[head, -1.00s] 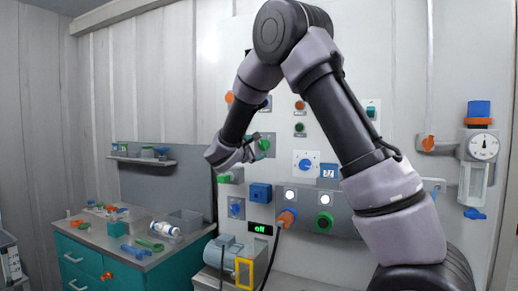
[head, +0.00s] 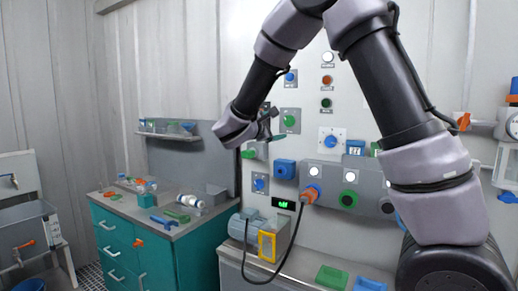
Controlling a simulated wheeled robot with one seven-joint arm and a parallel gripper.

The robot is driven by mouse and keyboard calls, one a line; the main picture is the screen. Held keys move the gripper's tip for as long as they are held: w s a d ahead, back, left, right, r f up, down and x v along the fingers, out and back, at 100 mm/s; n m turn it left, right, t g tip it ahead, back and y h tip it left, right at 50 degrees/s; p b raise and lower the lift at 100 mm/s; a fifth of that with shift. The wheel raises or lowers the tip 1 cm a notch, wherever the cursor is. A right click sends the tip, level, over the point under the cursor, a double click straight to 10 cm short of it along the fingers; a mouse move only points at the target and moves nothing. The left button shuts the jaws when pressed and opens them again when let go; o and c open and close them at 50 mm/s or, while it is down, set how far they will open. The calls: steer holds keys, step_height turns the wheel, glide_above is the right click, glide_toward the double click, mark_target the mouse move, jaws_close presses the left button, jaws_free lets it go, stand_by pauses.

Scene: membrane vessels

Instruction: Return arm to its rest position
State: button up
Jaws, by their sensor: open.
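My arm reaches in from the lower right and arches over the top of the head view. My gripper (head: 272,126) hangs in front of the wall panel, close to a green knob (head: 289,121). It holds nothing that I can see. The fingers are small and partly hidden by the wrist. The upper bend of the arm is cut off by the top edge of the picture.
A white wall panel (head: 230,60) carries knobs, lamps and a small green-lit display (head: 284,204). A teal cabinet (head: 150,255) with small parts on top stands left. A grey sink (head: 25,225) is at far left. Green (head: 331,277) and blue (head: 369,285) trays sit at the bottom.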

steer(key=s+d+f+m+g, duration=0.1)
steer(key=s+d+m+g, duration=0.7)
steer(key=d, duration=0.6)
steer(key=s+d+f+m+g+y, duration=0.1)
steer(key=s+d+m+y, duration=0.15)
steer(key=s, duration=0.35)
steer(key=s+d+f+m+g+y, duration=0.1)
steer(key=s+m+y, duration=0.15)
steer(key=s, duration=0.45)
steer(key=s+a+r+m+t+y, duration=0.3)
steer(key=s+a+m+y, duration=0.3)
steer(key=s, duration=0.3)
steer(key=shift+s+a+m+y, duration=0.15)
steer(key=shift+s+m+y, duration=0.25)
steer(key=shift+m+y, duration=0.4)
steer(key=shift+r, duration=0.1)
